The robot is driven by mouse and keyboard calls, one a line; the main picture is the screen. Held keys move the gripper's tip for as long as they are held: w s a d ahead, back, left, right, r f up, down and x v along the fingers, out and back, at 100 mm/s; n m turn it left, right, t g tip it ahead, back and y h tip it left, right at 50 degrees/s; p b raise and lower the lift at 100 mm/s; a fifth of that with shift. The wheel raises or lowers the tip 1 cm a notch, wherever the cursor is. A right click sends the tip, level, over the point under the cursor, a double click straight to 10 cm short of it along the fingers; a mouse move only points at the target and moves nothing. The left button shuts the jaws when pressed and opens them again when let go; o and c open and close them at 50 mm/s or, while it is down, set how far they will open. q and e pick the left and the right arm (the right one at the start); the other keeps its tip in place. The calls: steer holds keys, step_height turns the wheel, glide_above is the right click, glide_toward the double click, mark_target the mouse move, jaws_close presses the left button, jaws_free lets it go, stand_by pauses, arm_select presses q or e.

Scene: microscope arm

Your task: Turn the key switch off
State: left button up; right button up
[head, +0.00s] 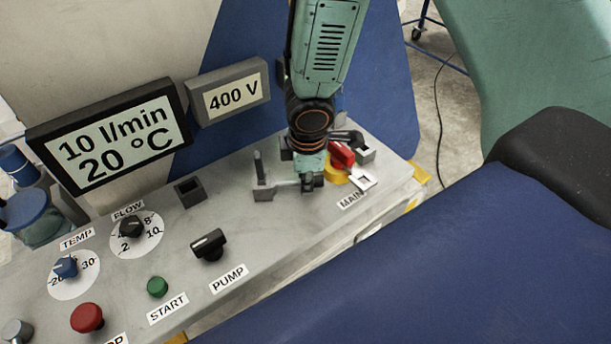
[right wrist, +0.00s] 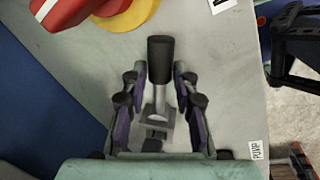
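A lever-like switch with a black handle (right wrist: 160,62), thin grey stem and grey base (right wrist: 157,122) lies below my right gripper. I take it for the key switch; no label for it is readable. In the head view its base (head: 263,193) and stem show, with the handle mostly hidden by my gripper. My right gripper (right wrist: 160,72) is open, its fingers on both sides of the handle with narrow gaps. In the head view it reaches down from above (head: 310,165). Whether it touches the handle cannot be told. My left gripper cannot be identified in either view.
A red-and-yellow MAIN switch (head: 340,158) sits close right of my gripper. The black PUMP knob (head: 208,245), green START button (head: 157,287), red button (head: 87,317) and dials (head: 131,227) are on the left. A 400 V display (head: 229,94) stands behind.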

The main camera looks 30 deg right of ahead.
steer(key=shift+d, duration=0.1)
jaws_close()
